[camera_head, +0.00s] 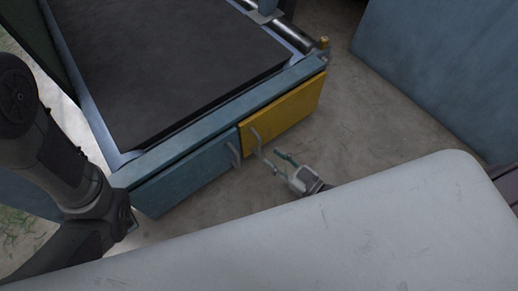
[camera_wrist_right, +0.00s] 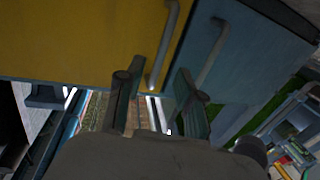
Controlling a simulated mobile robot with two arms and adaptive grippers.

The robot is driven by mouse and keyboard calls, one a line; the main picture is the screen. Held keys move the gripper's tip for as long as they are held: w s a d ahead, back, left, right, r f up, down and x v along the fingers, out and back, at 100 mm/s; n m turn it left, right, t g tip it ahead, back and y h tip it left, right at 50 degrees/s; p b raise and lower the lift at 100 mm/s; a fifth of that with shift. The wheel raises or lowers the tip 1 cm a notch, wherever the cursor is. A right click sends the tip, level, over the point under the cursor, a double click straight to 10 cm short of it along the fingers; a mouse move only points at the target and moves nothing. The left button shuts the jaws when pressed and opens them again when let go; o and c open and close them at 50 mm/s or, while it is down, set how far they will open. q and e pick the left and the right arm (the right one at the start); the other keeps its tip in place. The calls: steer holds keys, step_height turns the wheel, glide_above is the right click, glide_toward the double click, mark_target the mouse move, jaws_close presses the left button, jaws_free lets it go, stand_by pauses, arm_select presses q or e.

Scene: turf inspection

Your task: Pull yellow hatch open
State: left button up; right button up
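The yellow hatch (camera_head: 290,112) is a flat panel on the front of a blue-framed machine and looks flush with its frame. Its grey bar handle (camera_head: 256,140) is at the left end, beside the blue panel. The right wrist view shows the yellow hatch (camera_wrist_right: 70,40) close up, with its handle (camera_wrist_right: 165,45). My right gripper (camera_head: 275,161) is open and empty, just in front of the handle. In the right wrist view the handle's lower end lies between the spread fingers (camera_wrist_right: 154,80); I cannot tell whether they touch it. My left gripper is not visible.
A blue panel (camera_head: 190,180) with its own handle (camera_head: 234,154) adjoins the hatch. A dark belt (camera_head: 170,65) lies on top of the machine. A blue wall (camera_head: 440,70) stands at the right. Bare concrete floor (camera_head: 350,125) lies in front of the hatch.

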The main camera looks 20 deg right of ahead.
mark_target(259, 147)
steer(key=b+x, duration=0.2)
steer(key=x, duration=0.4)
steer(key=shift+w+a, duration=0.15)
steer(key=shift+w, duration=0.1)
jaws_close()
